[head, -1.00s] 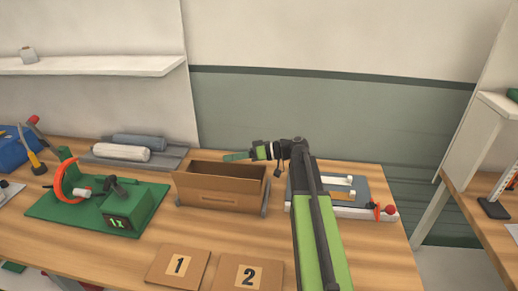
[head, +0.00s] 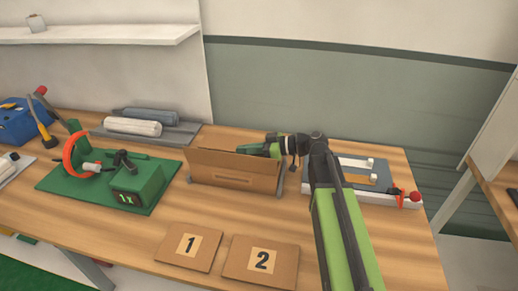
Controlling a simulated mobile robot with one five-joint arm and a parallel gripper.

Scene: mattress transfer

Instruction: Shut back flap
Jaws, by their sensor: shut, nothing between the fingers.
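The brown cardboard box (head: 233,181) stands on the wooden table, left of my forearm. Its front wall faces me, and a thin strip along its top rear edge (head: 215,146) shows behind the front rim. I cannot clearly tell the back flap from the back wall, nor its angle. My gripper (head: 252,150) is shut and empty. It points left, low at the right part of the box's top, close to the rim. Its tip partly covers the rear edge, and contact cannot be told.
A grey tray device (head: 352,178) lies right, partly behind my arm. Bare table separates box and cards.

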